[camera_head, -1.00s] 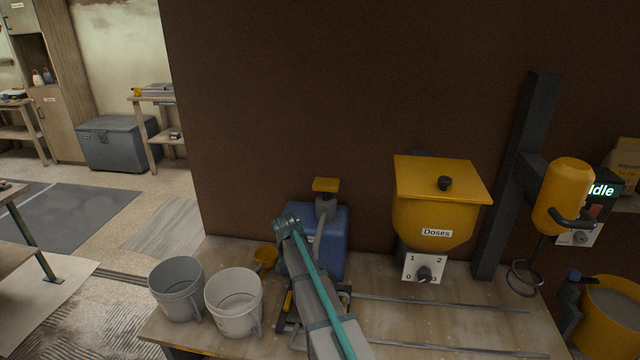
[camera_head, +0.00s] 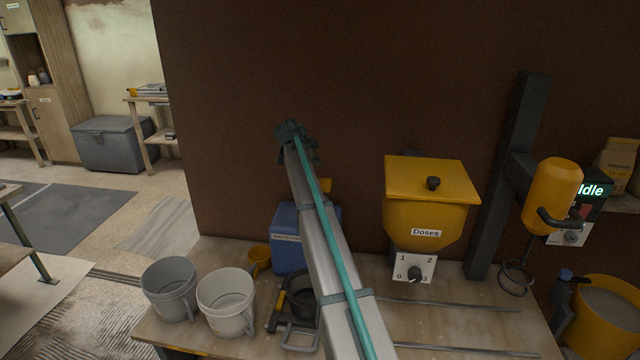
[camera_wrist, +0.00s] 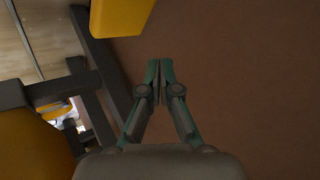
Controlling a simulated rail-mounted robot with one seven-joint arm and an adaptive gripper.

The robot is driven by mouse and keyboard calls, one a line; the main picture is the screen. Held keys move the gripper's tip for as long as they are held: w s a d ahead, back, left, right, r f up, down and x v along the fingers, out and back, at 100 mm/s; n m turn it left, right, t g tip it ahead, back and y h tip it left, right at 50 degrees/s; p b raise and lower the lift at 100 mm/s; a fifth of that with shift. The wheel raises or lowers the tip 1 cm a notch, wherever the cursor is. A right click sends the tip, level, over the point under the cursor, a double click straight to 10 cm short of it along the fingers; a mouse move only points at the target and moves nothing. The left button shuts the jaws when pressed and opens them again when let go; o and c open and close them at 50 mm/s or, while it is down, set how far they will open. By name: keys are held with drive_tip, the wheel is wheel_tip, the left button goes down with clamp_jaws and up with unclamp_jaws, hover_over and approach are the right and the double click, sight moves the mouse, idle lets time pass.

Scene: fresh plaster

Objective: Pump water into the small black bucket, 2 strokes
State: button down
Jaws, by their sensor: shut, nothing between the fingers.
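The small black bucket (camera_head: 303,304) stands on the bench in front of the pump, partly hidden by my arm. The pump is a blue tank (camera_head: 287,240) with a label and a yellow handle pad (camera_head: 326,185) above it; my arm hides most of its column and spout. My gripper (camera_head: 292,130) is raised above and slightly left of the handle pad, in front of the brown wall and apart from the pump. In the wrist view its fingers (camera_wrist: 160,72) are together with nothing between them. The water level in the bucket cannot be seen.
A yellow dosing hopper (camera_head: 427,205) and a yellow mixer (camera_head: 552,196) stand to the right. Metal rails (camera_head: 450,305) run along the bench.

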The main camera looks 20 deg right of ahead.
drive_tip(key=shift+w+d+r+m, duration=0.2)
drive_tip(key=shift+d+r, duration=0.1)
drive_tip(key=shift+r, duration=0.35)
drive_tip(key=shift+w+d+r+m, duration=0.1)
drive_tip(key=shift+w+d+r, duration=0.15)
drive_tip(key=shift+r, duration=0.35)
drive_tip(key=shift+f, duration=0.1)
drive_tip(key=b, duration=0.2)
hover_over(322, 179)
drive_tip(key=s+a, duration=0.2)
drive_tip(key=a, duration=0.1)
wheel_tip(322, 179, down, 8)
drive_tip(key=shift+d+r, duration=0.15)
drive_tip(key=shift+r, duration=0.05)
drive_tip(key=shift+f, duration=0.55)
drive_tip(key=shift+f+b, duration=0.15)
drive_tip(key=shift+b, duration=0.3)
drive_tip(key=shift+f+b, duration=0.3)
drive_tip(key=shift+b, duration=0.15)
